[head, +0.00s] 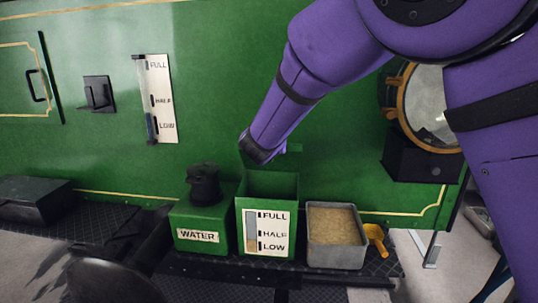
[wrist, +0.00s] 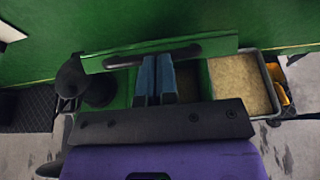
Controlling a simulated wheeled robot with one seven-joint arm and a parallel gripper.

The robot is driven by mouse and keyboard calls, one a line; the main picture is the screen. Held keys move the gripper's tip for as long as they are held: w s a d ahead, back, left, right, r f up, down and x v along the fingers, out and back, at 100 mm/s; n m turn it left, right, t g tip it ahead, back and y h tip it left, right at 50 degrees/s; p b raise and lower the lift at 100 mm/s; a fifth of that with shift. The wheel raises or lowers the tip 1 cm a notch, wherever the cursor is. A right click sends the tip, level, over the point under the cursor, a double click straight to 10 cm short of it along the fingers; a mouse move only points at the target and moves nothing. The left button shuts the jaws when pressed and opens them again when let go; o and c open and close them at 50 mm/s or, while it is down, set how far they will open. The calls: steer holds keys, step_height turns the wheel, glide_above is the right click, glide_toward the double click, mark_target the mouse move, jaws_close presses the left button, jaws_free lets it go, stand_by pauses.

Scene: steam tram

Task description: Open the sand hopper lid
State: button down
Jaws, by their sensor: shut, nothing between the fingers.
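The sand hopper (head: 268,204) is a green box with a FULL, HALF, LOW gauge on its front, and the sand in the gauge is near LOW. Its top shows open and dark inside in the head view. The hopper lid (wrist: 215,47), a green panel with a dark handle, stands raised behind the opening in the wrist view.
A green WATER box (head: 198,240) with a black cap stands left of the hopper. A grey bin of sand (head: 337,250) and a yellow scoop (head: 376,240) are on its right. The green tram wall (head: 215,110) rises close behind. A round lamp (head: 425,110) is at the right.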

steer(key=w+r+g, duration=0.1)
steer(key=w+r, duration=0.1)
steer(key=w+r+g, duration=0.1)
steer(key=w+r, duration=0.1)
steer(key=w, duration=0.1)
steer(key=shift+w+d, duration=0.1)
steer(key=shift+d, duration=0.05)
steer(key=w+r, duration=0.3)
steer(key=w, duration=0.5)
steer(key=shift+w+r, duration=0.15)
steer(key=shift+d, duration=0.1)
stand_by(0.4)
